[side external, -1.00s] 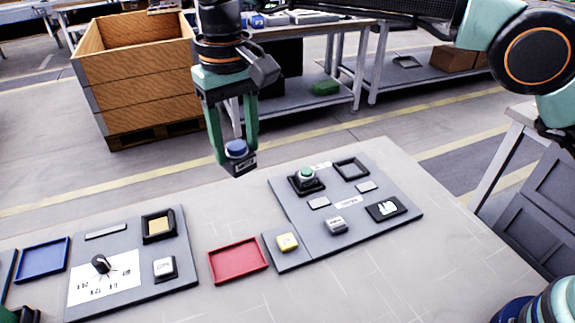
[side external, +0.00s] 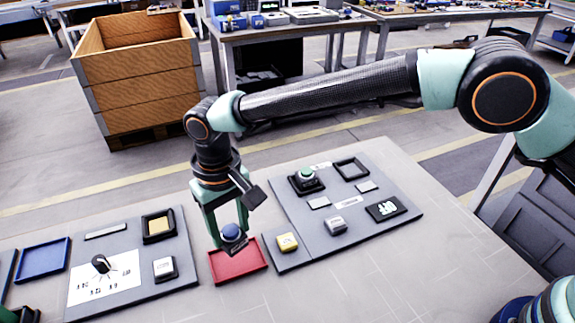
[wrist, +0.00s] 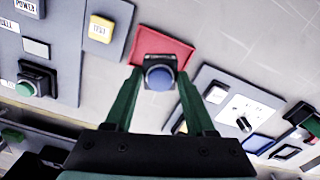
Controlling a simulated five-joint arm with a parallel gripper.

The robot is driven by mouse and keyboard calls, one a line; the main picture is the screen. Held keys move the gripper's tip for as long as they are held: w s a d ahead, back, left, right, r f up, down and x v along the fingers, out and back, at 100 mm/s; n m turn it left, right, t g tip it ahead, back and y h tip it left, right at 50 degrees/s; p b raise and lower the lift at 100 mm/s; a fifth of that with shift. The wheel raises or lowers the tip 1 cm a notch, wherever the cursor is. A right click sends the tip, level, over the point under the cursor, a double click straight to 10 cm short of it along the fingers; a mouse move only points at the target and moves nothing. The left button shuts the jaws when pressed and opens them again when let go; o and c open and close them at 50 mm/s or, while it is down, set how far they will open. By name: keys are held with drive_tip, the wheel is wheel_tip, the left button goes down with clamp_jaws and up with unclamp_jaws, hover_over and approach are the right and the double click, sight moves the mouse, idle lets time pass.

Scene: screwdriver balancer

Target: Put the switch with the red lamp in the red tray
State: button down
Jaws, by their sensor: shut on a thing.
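My gripper (side external: 231,240) is shut on a dark square switch with a round blue cap (side external: 231,231). The blue cap (wrist: 159,78) shows between my fingers in the wrist view. The switch is over the far-left part of the red tray (side external: 243,266); whether it touches the tray I cannot tell. The red tray (wrist: 165,42) looks empty where it shows in the wrist view. I see no switch with a red lamp in either view; the held switch's cap is blue.
A grey panel (side external: 290,215) at right bears a green-capped switch (side external: 307,176), a yellow switch (side external: 287,242) and an empty black frame (side external: 351,168). Another panel (side external: 120,226) at left bears a black knob (side external: 100,263). A blue tray (side external: 42,261) lies at far left. Bare table lies in front.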

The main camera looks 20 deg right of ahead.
sight(233, 245)
drive_tip(key=shift+f, duration=2.5)
drive_tip(key=shift+f, duration=0.1)
drive_tip(key=shift+c, duration=1.1)
unclamp_jaws()
